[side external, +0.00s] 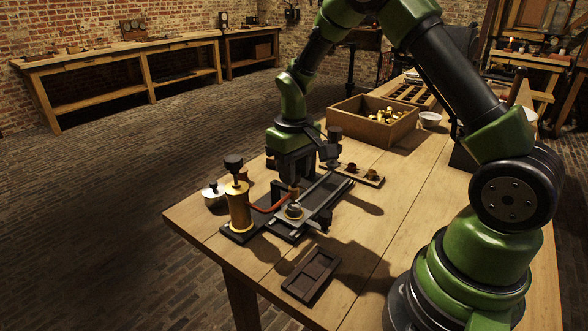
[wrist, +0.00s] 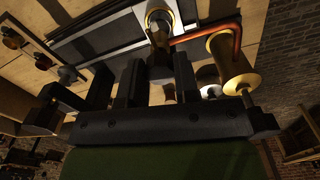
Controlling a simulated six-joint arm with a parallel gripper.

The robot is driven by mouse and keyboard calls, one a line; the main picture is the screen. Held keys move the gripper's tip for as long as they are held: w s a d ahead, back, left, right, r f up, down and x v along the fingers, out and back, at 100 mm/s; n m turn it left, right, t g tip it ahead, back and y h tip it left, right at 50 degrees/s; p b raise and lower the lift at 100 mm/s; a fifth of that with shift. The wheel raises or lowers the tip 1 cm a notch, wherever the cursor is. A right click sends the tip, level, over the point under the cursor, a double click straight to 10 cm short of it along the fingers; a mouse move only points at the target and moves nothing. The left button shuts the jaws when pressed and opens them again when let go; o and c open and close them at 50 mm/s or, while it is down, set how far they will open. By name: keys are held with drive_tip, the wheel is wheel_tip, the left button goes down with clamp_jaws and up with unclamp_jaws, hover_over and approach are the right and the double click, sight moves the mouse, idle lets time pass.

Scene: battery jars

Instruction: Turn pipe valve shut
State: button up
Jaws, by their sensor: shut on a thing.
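My gripper (side external: 294,176) points down over the dark rail fixture on the workbench, and its fingers also show in the wrist view (wrist: 158,64). The fingers are closed on a small dark piece at the pipe fitting, apparently the valve handle (wrist: 158,71). A brass fitting (wrist: 158,24) lies just beyond the fingertips. A copper pipe (side external: 266,209) runs from the fitting area to an upright brass cylinder (side external: 239,208) with a black knob on top. The pipe also shows in the wrist view (wrist: 205,33). The fingers hide most of the handle, so its angle cannot be told.
A small lidded pot (side external: 213,195) stands left of the cylinder. A dark compartment tray (side external: 311,275) lies at the front. A wooden box (side external: 350,128) of brass pieces, a strip with small cups (side external: 359,175) and a white bowl (side external: 430,119) stand behind.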

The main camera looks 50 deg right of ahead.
drive_tip(key=o, duration=0.9)
drive_tip(key=shift+r, duration=0.15)
wheel_tip(320, 180, up, 9)
drive_tip(key=shift+r, duration=0.4)
